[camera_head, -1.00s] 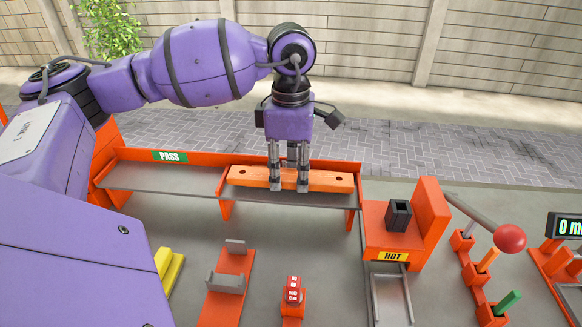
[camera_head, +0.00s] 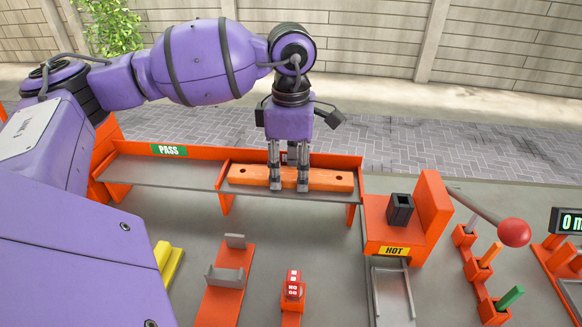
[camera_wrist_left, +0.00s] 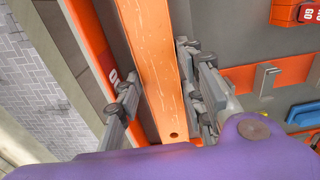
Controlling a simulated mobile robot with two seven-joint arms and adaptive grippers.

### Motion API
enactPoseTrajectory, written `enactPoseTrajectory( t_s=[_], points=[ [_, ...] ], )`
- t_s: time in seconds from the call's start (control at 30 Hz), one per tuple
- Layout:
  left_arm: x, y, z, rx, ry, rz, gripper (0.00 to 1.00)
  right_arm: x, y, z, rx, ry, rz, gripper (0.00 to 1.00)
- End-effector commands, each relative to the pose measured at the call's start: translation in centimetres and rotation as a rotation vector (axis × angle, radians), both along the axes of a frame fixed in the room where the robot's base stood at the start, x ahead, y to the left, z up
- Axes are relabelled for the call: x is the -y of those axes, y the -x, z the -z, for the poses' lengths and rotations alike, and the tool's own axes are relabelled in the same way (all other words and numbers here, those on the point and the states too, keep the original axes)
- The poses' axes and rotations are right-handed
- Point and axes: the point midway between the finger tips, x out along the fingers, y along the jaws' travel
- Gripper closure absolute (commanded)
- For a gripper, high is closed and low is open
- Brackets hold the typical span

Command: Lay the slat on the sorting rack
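The slat (camera_head: 325,179) is an orange bar with a hole near each end. It lies flat on the right part of the grey sorting rack shelf (camera_head: 160,173), in front of the orange back rail. My left gripper (camera_head: 289,187) points down over the slat's middle, with its fingers either side of it. In the left wrist view the slat (camera_wrist_left: 160,70) runs between the fingers. A gap shows beside the left finger, while the right finger is close to the slat's edge; the fingers look open. My right gripper is out of view.
The rack's PASS section (camera_head: 169,151) is empty. Right of the rack stands an orange HOT station (camera_head: 394,251) with a dark block. A red-knobbed lever (camera_head: 514,232) is further right. Orange fixtures (camera_head: 229,270) and a red counter (camera_head: 293,285) stand in front.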

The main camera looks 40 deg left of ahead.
Motion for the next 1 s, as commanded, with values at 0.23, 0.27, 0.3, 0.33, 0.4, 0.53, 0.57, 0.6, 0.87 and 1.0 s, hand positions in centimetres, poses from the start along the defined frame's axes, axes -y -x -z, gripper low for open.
enactPoseTrajectory(
  t_s=[0.23,0.27,0.3,0.33,0.4,0.53,0.57,0.6,0.87,1.0],
  points=[
    [0.0,0.0,-0.1,0.002,0.000,0.000,0.43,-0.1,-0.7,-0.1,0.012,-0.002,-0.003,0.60],
    [0.0,0.0,-0.1,0.002,0.000,0.000,0.43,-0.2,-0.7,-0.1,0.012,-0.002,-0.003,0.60],
    [0.0,0.0,-0.1,0.002,0.000,-0.001,0.43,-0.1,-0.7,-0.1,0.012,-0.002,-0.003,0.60],
    [0.0,-0.1,-0.1,0.002,0.000,-0.001,0.43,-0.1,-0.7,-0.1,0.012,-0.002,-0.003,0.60],
    [0.0,-0.1,-0.1,0.002,0.000,-0.001,0.43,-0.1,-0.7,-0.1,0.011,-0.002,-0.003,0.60],
    [0.0,-0.1,-0.2,0.002,0.000,-0.001,0.43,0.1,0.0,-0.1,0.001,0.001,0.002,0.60],
    [0.0,-0.1,-0.3,0.003,-0.001,-0.001,0.43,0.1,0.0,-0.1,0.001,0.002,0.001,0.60],
    [0.0,-0.1,-0.6,0.004,0.000,-0.001,0.43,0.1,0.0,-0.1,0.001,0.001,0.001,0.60],
    [0.1,-0.1,-5.3,0.006,0.001,0.000,0.43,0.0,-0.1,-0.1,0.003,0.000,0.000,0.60],
    [0.1,-0.1,-8.3,0.006,0.002,0.000,0.43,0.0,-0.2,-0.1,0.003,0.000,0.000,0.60]
  ],
)
